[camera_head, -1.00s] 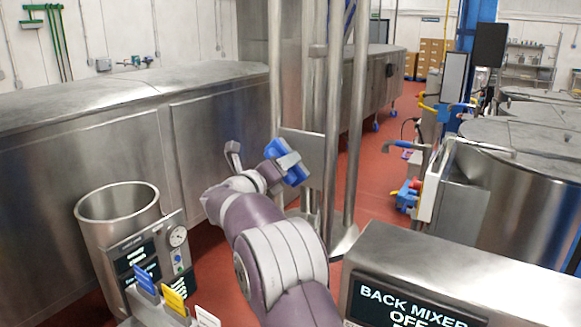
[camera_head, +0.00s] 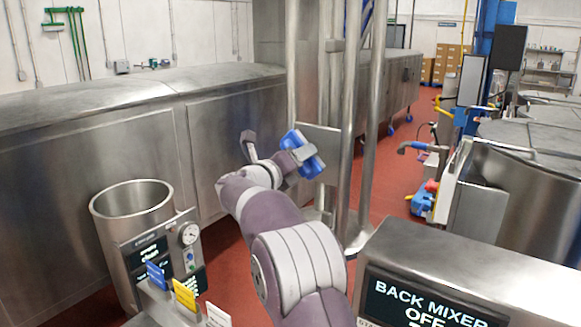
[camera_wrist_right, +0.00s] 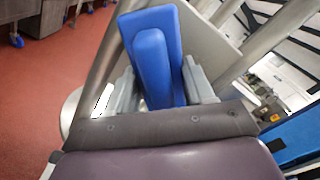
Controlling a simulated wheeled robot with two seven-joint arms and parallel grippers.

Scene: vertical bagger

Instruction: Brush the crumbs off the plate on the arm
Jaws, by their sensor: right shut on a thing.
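My right gripper (camera_wrist_right: 165,88) is shut on a blue brush (camera_head: 303,154), one finger on each side of it. The brush fills the middle of the right wrist view (camera_wrist_right: 153,50). The plate is a flat grey metal sheet (camera_head: 327,138) among upright steel posts in the head view, and a pale part of it shows behind the brush in the right wrist view (camera_wrist_right: 207,50). The brush is in front of the plate's left part. I cannot tell whether they touch. No crumbs can be made out. My left gripper is in neither view.
Steel posts (camera_head: 354,110) stand close beside the plate. A round steel vessel (camera_head: 110,225) with a gauge panel is at the lower left. The "BACK MIXER OFF" box (camera_head: 440,260) is at the lower right. A long steel cabinet (camera_head: 90,170) lines the left. Red floor is open behind.

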